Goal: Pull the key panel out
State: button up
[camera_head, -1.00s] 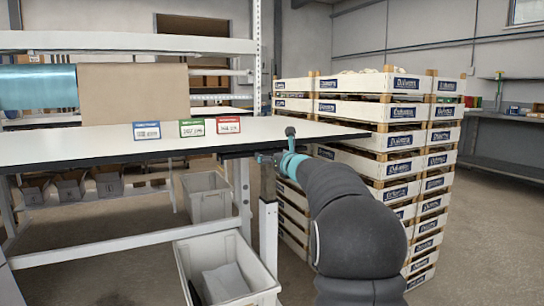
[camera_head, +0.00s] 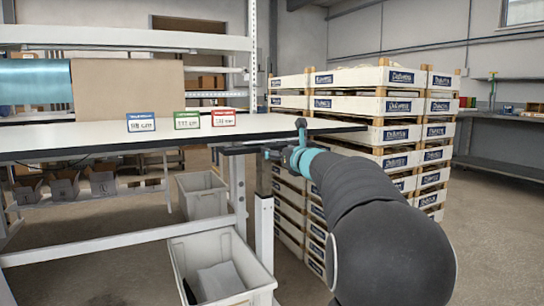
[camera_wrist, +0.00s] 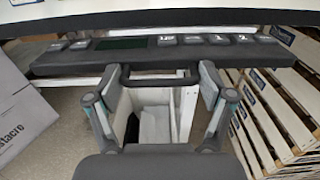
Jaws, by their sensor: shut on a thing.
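The key panel (camera_wrist: 100,55) is a long dark bar under the table's front edge. In the wrist view it shows several grey keys, a dark green display (camera_wrist: 121,43) and a black bar handle (camera_wrist: 160,81) on its near side. In the head view the key panel (camera_head: 236,150) is a thin dark strip below the table top. My gripper (camera_wrist: 163,78) has one finger at each end of the handle and is shut on it. In the head view my gripper (camera_head: 272,153) is at the panel, partly hidden by my arm.
The white table (camera_head: 60,140) carries a brown box (camera_head: 128,90), a blue roll (camera_head: 35,84) and three small label cards. Grey bins (camera_head: 215,270) stand beneath it. A tall stack of white crates (camera_head: 400,105) stands close on the right. Open floor lies farther right.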

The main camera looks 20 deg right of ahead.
jog(key=shift+s+d, duration=0.2)
jog(key=shift+s, duration=0.05)
jog(key=o, duration=1.5)
jog(key=shift+d, duration=0.1)
jog(key=shift+c, duration=0.2)
jog(key=s, duration=1.2)
jog(key=shift+d, duration=0.15)
